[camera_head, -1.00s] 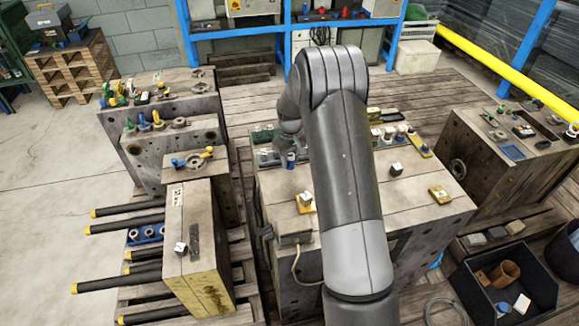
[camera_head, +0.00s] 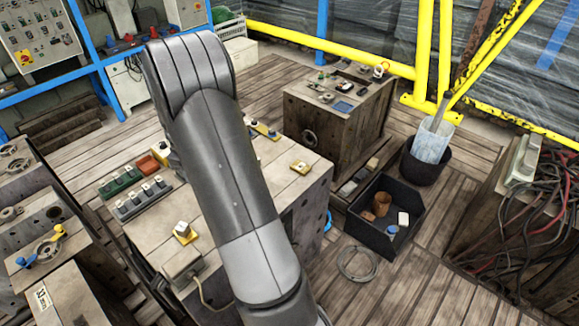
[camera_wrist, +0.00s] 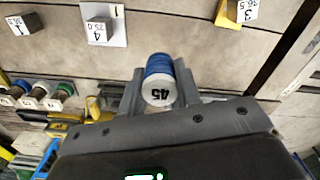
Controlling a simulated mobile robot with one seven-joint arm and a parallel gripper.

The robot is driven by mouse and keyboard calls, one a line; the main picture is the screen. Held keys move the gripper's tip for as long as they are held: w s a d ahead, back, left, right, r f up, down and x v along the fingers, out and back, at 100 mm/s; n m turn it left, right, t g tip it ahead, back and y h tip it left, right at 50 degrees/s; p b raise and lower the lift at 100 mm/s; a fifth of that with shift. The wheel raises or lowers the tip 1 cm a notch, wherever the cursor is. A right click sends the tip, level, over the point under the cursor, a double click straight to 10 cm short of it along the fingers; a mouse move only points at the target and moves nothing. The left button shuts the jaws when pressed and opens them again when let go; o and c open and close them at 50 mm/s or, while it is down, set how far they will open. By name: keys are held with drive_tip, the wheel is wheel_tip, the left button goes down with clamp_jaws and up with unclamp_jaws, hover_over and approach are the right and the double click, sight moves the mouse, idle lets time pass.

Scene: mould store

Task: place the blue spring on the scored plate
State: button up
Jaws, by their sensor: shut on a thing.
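The blue spring (camera_wrist: 159,64), with a white end marked 45, is held between the two fingers of my gripper (camera_wrist: 158,88) in the wrist view. It is above the pale block top (camera_wrist: 200,40), and I cannot tell its height. A light grey plate (camera_wrist: 118,22) marked 1 carries a small block marked 4, left of and beyond the spring. A yellow plate (camera_wrist: 228,14) with a block marked 3 is at the upper right. I cannot tell which plate is the scored one. In the head view my arm hides the gripper and spring.
Small coloured pieces with white ends (camera_wrist: 40,90) stand at left in the wrist view. A black bin (camera_head: 405,246) stands on the floor at right.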

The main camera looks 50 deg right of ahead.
drive_tip(key=s+d+m, duration=0.1)
drive_tip(key=s+d, duration=0.4)
drive_tip(key=d, duration=0.6)
drive_tip(key=s+d, duration=0.5)
drive_tip(key=d, duration=0.5)
drive_tip(key=s+d+r, duration=0.1)
drive_tip(key=s+d, duration=1.4)
drive_tip(key=s, duration=0.1)
hover_over(301, 166)
drive_tip(key=shift+m, duration=0.3)
wheel_tip(301, 166, down, 6)
drive_tip(key=shift+f, duration=2.2)
drive_tip(key=shift+f, duration=0.1)
drive_tip(key=o, duration=1)
